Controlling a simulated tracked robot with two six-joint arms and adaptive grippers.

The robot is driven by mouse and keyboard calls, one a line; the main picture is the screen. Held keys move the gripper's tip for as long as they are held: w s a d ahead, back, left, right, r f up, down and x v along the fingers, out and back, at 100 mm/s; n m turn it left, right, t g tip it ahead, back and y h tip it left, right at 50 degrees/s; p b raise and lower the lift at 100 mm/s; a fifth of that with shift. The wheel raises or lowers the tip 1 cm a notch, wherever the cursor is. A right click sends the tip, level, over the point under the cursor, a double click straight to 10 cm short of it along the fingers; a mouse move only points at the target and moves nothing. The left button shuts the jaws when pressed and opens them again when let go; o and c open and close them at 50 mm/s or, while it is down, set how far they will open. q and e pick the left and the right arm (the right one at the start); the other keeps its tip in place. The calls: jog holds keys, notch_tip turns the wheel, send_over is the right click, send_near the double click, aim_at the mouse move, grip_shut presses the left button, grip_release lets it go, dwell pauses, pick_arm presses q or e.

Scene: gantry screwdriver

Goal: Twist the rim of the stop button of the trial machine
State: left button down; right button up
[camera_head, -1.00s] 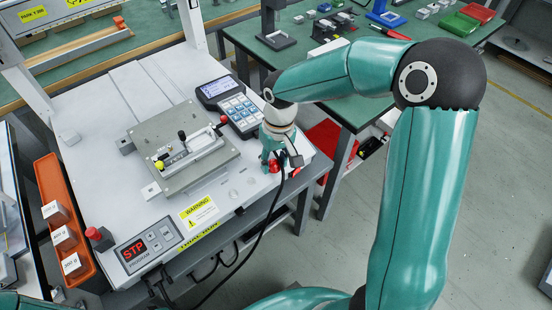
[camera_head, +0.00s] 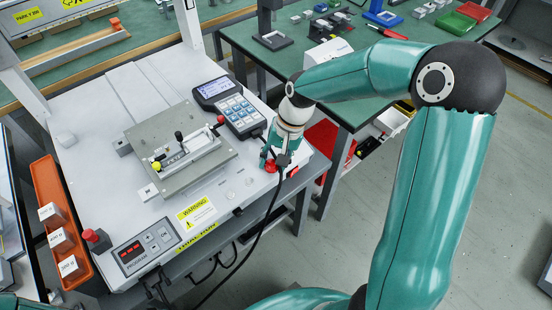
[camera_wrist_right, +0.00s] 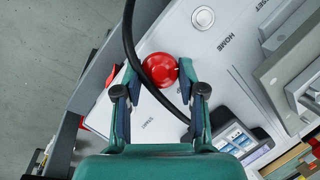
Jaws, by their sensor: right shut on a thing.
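The trial machine (camera_head: 95,120) is a white bench unit with a small program panel (camera_head: 147,246), whose display shows short red marks. The red round stop button (camera_wrist_right: 160,69) shows in the right wrist view between the two fingertips of my right gripper (camera_wrist_right: 158,76), which is shut on its rim. In the head view the red button (camera_head: 270,167) shows only partly at the machine's front right corner, under my right gripper (camera_head: 273,157). A black cable crosses in front of the button's lower left side in the wrist view. My left gripper is not in view.
A keypad with a screen (camera_head: 230,100) stands just behind the gripper. A metal fixture (camera_head: 185,165) sits mid-machine. Another red button (camera_head: 96,238) is at the front left, beside an orange tray (camera_head: 47,180) with white boxes. A green table (camera_head: 350,95) is at the back.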

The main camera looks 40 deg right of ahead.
jog(key=shift+f, duration=0.1)
dwell(0.4)
jog(key=o, duration=1.2)
jog(key=shift+c, duration=0.2)
jog(key=shift+r, duration=0.25)
jog(key=v, duration=1.1)
jog(key=shift+d+r, duration=0.2)
jog(key=shift+s, duration=0.1)
